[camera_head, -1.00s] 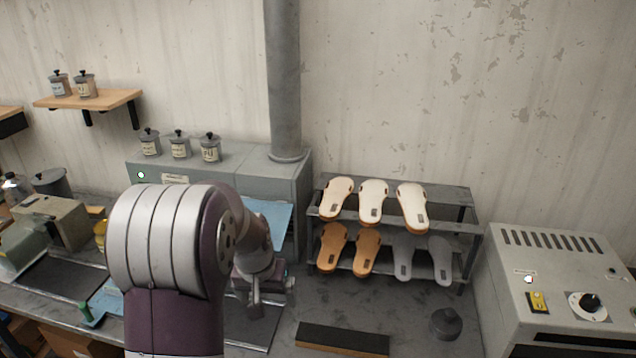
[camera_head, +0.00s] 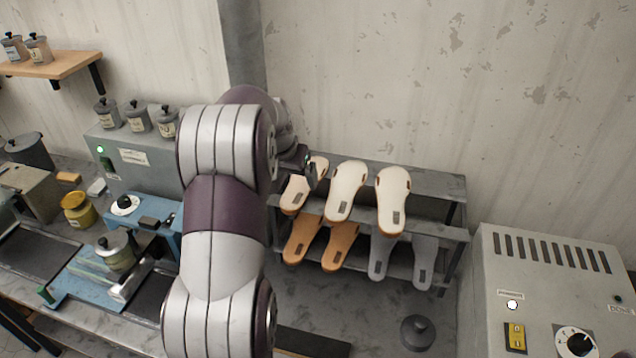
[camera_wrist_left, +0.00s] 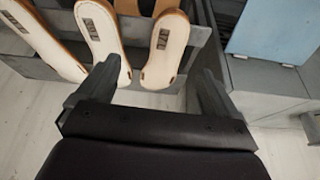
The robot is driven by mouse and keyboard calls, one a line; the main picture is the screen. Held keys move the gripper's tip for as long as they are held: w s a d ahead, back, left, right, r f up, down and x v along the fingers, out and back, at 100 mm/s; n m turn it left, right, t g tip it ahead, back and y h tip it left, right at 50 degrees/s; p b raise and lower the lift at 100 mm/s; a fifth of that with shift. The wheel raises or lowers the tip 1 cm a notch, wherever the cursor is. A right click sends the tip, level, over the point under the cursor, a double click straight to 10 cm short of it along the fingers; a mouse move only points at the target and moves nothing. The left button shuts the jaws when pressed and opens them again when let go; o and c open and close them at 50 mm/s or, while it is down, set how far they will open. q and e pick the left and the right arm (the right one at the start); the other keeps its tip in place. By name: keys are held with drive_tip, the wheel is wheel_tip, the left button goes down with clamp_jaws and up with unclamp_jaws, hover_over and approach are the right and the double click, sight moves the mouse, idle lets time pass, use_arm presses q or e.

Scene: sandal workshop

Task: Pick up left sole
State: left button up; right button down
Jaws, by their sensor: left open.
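Three white-topped soles with tan edges lie tilted on the rack's upper shelf. The leftmost white sole (camera_head: 295,193) is partly covered by my left gripper (camera_head: 307,168) in the head view. The middle white sole (camera_head: 346,189) and the right white sole (camera_head: 393,197) are in plain view. In the left wrist view my left gripper (camera_wrist_left: 156,72) is open and empty. One white sole (camera_wrist_left: 164,48) shows between its fingers, and another (camera_wrist_left: 100,38) is by the left finger. No contact can be made out. My right gripper is not in view.
The rack's (camera_head: 440,181) lower shelf holds two tan soles (camera_head: 339,246) and two grey soles (camera_head: 423,263). A grey machine (camera_head: 550,285) stands at the right. A dark round knob-topped object (camera_head: 418,333) sits on the bench. Jars and blue fixtures crowd the left.

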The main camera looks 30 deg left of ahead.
sight(294, 198)
use_arm(q)
drive_tip(key=f, duration=0.1)
drive_tip(key=a+f, duration=0.1)
drive_tip(key=a+f+b, duration=0.1)
drive_tip(key=shift+s+f, duration=0.25)
drive_tip(key=shift+s, duration=0.15)
drive_tip(key=shift+w+f, duration=0.2)
drive_tip(key=shift+f, duration=0.05)
drive_tip(key=shift+w+d+f+b, duration=0.2)
drive_tip(key=shift+w+f+b, duration=0.2)
drive_tip(key=shift+f, duration=0.15)
drive_tip(key=shift+w+d+f+b, duration=0.2)
drive_tip(key=shift+w+f+b, duration=0.2)
drive_tip(key=shift+f, duration=0.15)
drive_tip(key=b+x, duration=0.1)
drive_tip(key=x, duration=0.1)
drive_tip(key=shift+w+a+f, duration=0.15)
drive_tip(key=shift+f, duration=0.2)
drive_tip(key=shift+s+a+r, duration=0.1)
drive_tip(key=shift+s+a, duration=0.1)
drive_tip(key=shift+a, duration=0.1)
drive_tip(key=shift+w+d, duration=0.15)
drive_tip(key=c, duration=1.2)
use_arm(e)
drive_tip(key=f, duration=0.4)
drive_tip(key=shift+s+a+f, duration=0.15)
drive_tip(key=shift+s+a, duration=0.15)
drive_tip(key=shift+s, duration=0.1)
